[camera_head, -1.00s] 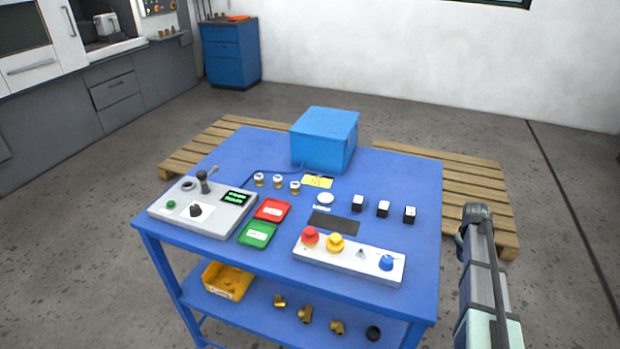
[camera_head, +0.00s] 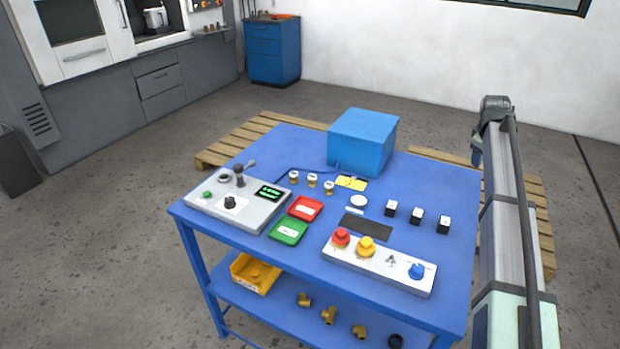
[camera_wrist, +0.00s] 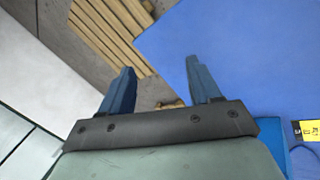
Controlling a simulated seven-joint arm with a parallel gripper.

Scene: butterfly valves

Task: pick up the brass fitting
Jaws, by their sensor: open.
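Several brass fittings lie on the cart's lower shelf: an elbow-like one (camera_head: 304,300), a tee-shaped one (camera_head: 328,315) and another (camera_head: 359,331). I cannot tell which one the task means. My gripper (camera_wrist: 160,68) is open, its two blue fingers spread and nothing held between them. In the wrist view a small brass-coloured piece (camera_wrist: 170,104) shows low between the fingers, partly hidden by the gripper body. In the head view my arm rises at the right, beside the cart and apart from the fittings.
The blue cart top (camera_head: 290,150) carries a blue box (camera_head: 362,142), a control box (camera_head: 237,207), red and green trays and a button panel (camera_head: 378,263). A yellow bin (camera_head: 255,273) and a black ring (camera_head: 396,341) are on the lower shelf. Wooden pallets (camera_head: 235,138) lie behind.

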